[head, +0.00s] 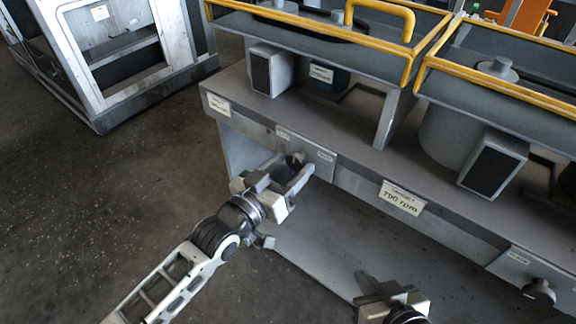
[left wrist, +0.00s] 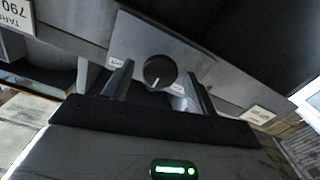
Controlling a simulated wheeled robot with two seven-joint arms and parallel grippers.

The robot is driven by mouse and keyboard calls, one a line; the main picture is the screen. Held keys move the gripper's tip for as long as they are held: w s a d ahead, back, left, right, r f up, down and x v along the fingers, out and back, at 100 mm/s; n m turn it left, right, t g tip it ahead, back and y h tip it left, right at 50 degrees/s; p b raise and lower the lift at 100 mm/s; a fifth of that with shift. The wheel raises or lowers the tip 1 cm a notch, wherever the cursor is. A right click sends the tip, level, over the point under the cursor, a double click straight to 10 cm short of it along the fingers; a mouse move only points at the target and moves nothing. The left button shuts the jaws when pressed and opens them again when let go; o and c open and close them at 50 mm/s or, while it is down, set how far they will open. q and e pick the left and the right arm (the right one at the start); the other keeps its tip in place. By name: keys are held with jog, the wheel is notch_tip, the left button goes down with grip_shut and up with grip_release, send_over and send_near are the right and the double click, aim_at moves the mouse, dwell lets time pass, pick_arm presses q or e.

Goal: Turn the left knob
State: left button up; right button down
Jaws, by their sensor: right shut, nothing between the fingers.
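The left knob (head: 295,159) is a dark round knob on a grey plate at the front of the bench. It also shows in the left wrist view (left wrist: 159,71), with a pale pointer mark. My left gripper (head: 291,172) is at this knob, open, with one finger on each side of it. In the left wrist view a gap shows between the knob and each finger. My right gripper (head: 372,284) is shut and empty low in the head view, apart from the bench.
A second dark knob (head: 540,292) sits at the bench's right front. A label reading 790 rpm (head: 402,198) is on the bench edge between the knobs. Yellow rails (head: 385,14) run above the bench. A grey metal frame (head: 85,60) stands at the back left; floor between is clear.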

pick_arm(q)
jog(key=shift+s+a, duration=0.1)
jog(key=v, duration=1.5)
jog(key=shift+s+a, duration=0.2)
jog(key=shift+s, duration=0.1)
jog(key=s+a+f+n+g+y, duration=0.2)
jog(key=s+f+y, duration=0.3)
jog(key=f, duration=0.5)
jog(key=shift+a+n+g+y+p, duration=0.3)
jog(key=shift+a+g+y+p, duration=0.25)
jog(key=shift+g+y, duration=0.4)
jog(key=shift+a, duration=0.1)
